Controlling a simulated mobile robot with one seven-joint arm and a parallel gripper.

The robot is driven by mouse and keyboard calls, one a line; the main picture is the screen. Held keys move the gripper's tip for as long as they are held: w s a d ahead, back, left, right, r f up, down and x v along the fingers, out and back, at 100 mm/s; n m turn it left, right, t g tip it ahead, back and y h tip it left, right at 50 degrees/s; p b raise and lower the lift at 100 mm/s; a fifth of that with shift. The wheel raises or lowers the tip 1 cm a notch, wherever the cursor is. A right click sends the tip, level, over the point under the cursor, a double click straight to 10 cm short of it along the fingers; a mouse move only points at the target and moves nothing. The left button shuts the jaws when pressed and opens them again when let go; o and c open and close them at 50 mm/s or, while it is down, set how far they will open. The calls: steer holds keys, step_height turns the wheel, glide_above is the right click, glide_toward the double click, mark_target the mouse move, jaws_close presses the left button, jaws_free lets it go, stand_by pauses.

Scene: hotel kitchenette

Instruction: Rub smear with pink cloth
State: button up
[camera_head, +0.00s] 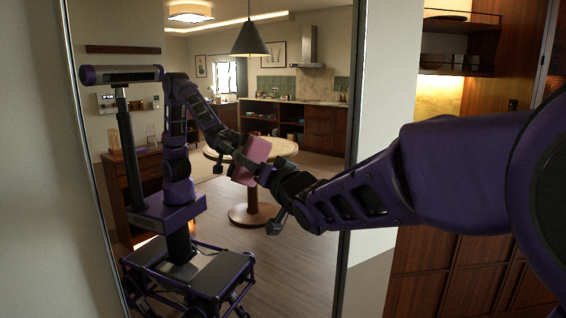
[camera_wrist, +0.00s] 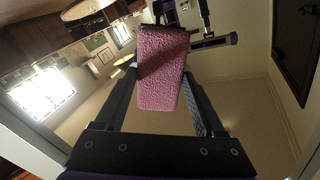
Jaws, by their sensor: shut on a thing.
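The pink cloth (camera_head: 251,161) is a thick, folded pad held up at the tall mirror (camera_head: 306,218). My gripper (camera_head: 264,172) reaches in from the right and is shut on the cloth. In the wrist view the textured pink cloth (camera_wrist: 161,72) sits between the two dark fingers of my gripper (camera_wrist: 160,95), with a shadow across it. In the head view the cloth meets or nearly meets its own reflection; I cannot tell whether it presses on the glass. I cannot make out a smear in either view; the cloth and gripper hide part of the mirror.
The mirror has a thin dark frame (camera_head: 351,150) and reflects my body, a round table, a pendant lamp and kitchen counters. A pale wall (camera_head: 33,170) lies at left. Wooden cabinets (camera_head: 440,270) and a lit shelf (camera_head: 458,70) stand to the right.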

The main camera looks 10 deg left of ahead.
steer(key=shift+w+d+r+p, duration=0.1)
steer(key=shift+w+d+p, duration=0.75)
steer(key=shift+w+d, duration=0.35)
steer(key=shift+d, duration=0.2)
steer(key=s+a+b, duration=0.1)
steer(key=a, duration=0.1)
steer(key=s+a+b, duration=0.3)
steer(key=a+b, duration=0.1)
steer(key=shift+s+a, duration=0.1)
steer(key=shift+s, duration=0.3)
steer(key=shift+w+d+p, duration=1.25)
steer(key=shift+d, duration=0.3)
steer(key=shift+w+d+p, duration=1.2)
steer(key=shift+d+p, duration=0.05)
steer(key=shift+d, duration=0.25)
